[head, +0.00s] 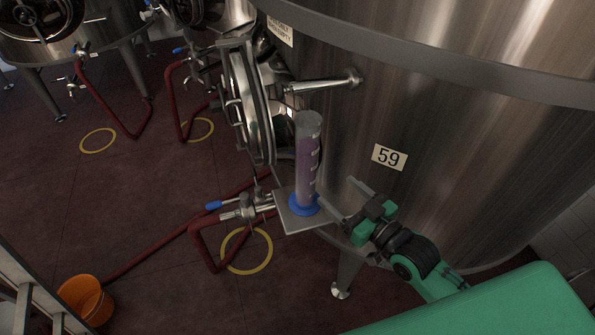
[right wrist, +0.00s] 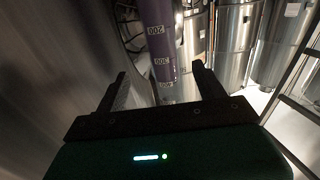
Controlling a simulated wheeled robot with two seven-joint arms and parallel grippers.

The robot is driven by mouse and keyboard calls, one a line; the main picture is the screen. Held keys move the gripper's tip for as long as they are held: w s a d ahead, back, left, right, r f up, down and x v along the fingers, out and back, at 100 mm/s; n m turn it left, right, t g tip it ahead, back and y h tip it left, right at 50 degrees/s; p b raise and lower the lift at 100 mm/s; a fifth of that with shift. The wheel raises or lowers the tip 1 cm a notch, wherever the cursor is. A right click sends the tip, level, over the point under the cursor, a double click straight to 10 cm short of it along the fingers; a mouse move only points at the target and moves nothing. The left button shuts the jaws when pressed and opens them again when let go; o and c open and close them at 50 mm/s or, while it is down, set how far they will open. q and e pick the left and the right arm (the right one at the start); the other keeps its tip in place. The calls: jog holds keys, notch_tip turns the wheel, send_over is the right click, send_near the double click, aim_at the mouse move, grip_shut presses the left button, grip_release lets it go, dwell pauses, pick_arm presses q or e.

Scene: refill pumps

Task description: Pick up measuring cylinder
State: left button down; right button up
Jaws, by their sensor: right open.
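The measuring cylinder (head: 307,160) stands upright on a small metal shelf (head: 291,221) on the side of the tank marked 59. It is clear, holds purple liquid and has a blue base. My right gripper (head: 342,208) is just to the right of the cylinder's lower part, pointing at it. In the right wrist view the gripper (right wrist: 160,78) is open, and the cylinder (right wrist: 158,45) rises beyond and between its two fingers, with graduation marks visible. I see no contact between them. The left gripper is not in view.
The big steel tank (head: 450,130) rises close behind the shelf and my right arm. A round hatch (head: 248,103) and a valve with a blue handle (head: 212,205) are left of the cylinder. An orange bucket (head: 85,299) and red hoses lie on the floor.

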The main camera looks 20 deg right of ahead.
aim_at(315, 171)
jog(key=x, duration=0.2)
jog(key=p+x, duration=0.1)
jog(key=x, duration=0.2)
jog(key=p+x, duration=0.1)
jog(key=x, duration=0.2)
jog(key=shift+w+a+r, duration=0.15)
jog(key=shift+a+r, duration=0.05)
jog(key=shift+r, duration=0.05)
jog(key=p+x, duration=0.2)
jog(key=x, duration=0.2)
jog(key=shift+w+a+f, duration=0.1)
jog(key=shift+w+a, duration=0.2)
jog(key=shift+w, duration=0.25)
jog(key=c, duration=1.4)
jog(key=shift+r, duration=0.2)
jog(key=shift+c, duration=0.2)
